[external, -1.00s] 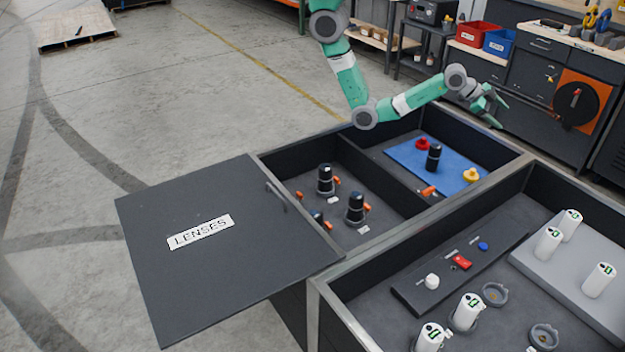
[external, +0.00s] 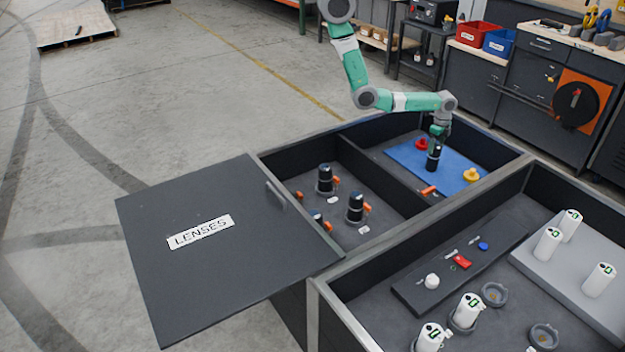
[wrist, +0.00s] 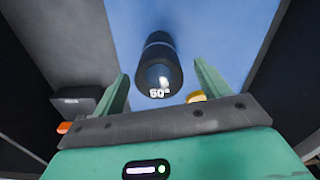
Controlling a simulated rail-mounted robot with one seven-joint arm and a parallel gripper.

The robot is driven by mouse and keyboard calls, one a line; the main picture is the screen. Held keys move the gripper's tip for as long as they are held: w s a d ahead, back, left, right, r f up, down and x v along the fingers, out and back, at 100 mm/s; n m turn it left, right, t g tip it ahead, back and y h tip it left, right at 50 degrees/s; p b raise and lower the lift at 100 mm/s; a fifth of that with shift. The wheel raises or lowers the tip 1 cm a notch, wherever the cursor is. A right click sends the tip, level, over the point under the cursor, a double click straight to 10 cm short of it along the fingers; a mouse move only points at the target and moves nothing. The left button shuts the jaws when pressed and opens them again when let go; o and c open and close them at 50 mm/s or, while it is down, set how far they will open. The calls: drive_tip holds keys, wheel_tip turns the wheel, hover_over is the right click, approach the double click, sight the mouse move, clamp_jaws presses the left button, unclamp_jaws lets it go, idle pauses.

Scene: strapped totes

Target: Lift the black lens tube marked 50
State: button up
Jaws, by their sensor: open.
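The black lens tube marked 50 (wrist: 158,68) stands upright on the blue mat (external: 408,159) in the far compartment of the lens tote. It also shows in the external view (external: 433,158), just under my gripper (external: 437,138). In the wrist view my gripper (wrist: 160,85) is open, with one green finger on each side of the tube. The tube's marked top faces the camera and lies between the fingers in the picture, with a gap on both sides. I cannot tell how far down the fingers reach beside it.
A red knob (external: 421,144), a yellow knob (external: 471,174) and an orange piece (external: 429,190) lie around the tube. A dark divider (external: 385,180) separates the near compartment, which holds several black tubes with orange clamps. The open lid (external: 200,260) labelled LENSES extends left.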

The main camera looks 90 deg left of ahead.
sight(435, 153)
wheel_tip(435, 153, down, 5)
drive_tip(key=shift+d+r+b, duration=0.1)
drive_tip(key=shift+r+b, duration=0.05)
drive_tip(key=shift+b, duration=1.05)
drive_tip(key=shift+r, duration=0.1)
drive_tip(key=c, duration=1.4)
drive_tip(key=shift+r, duration=0.1)
drive_tip(key=r+p, duration=0.1)
drive_tip(key=r, duration=0.1)
drive_tip(key=r+p, duration=0.2)
drive_tip(key=shift+s, duration=0.4)
drive_tip(key=s+p, duration=0.5)
drive_tip(key=s, duration=1)
drive_tip(key=shift+s+d+r+p, duration=0.15)
drive_tip(key=shift+d+r+p, duration=0.15)
drive_tip(key=shift+d+r, duration=0.15)
